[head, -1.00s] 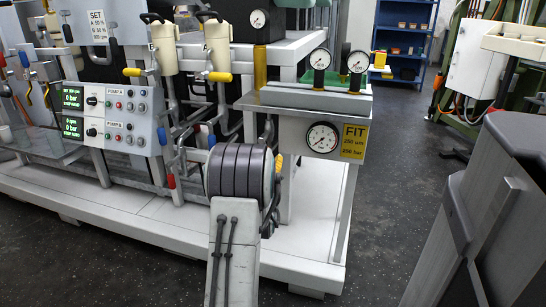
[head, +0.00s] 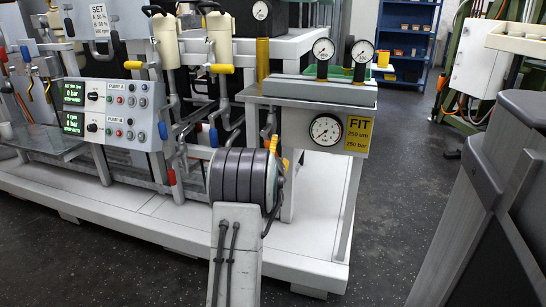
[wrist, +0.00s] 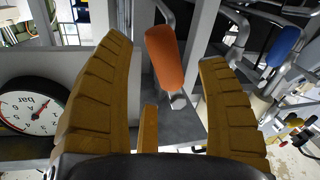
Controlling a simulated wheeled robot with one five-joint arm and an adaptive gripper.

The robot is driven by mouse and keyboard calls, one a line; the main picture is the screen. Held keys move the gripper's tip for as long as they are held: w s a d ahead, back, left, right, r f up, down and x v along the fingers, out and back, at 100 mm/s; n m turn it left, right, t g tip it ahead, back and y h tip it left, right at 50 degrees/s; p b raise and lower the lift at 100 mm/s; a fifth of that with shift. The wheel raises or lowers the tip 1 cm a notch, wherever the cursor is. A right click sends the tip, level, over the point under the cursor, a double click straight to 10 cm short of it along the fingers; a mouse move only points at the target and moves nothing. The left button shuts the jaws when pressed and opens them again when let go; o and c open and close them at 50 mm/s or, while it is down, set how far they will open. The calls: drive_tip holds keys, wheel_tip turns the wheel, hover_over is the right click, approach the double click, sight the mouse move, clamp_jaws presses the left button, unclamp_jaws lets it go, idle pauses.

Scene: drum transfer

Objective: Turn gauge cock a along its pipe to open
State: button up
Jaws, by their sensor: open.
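An orange lever handle (wrist: 164,58) stands between the two ochre fingers of my gripper (wrist: 166,52) in the wrist view. The fingers are apart, with a gap visible on both sides of the handle. The handle tapers down to a grey metal stem. I cannot read a label that marks it as gauge cock a. In the head view a small orange part (head: 272,143) shows just above my arm, beside the panel with the round gauge. My arm hides most of the gripper there, and a bit of yellow finger (head: 285,163) shows.
A round pressure gauge (wrist: 30,108) is at the left in the wrist view; it shows in the head view (head: 326,130) beside a yellow FIT label (head: 357,134). A blue handle (wrist: 284,46) is to the right. Pump controls (head: 113,110) are at the left. Dark floor (head: 400,180) is free at the right.

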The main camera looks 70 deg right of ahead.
drive_tip(key=shift+x, duration=1.45)
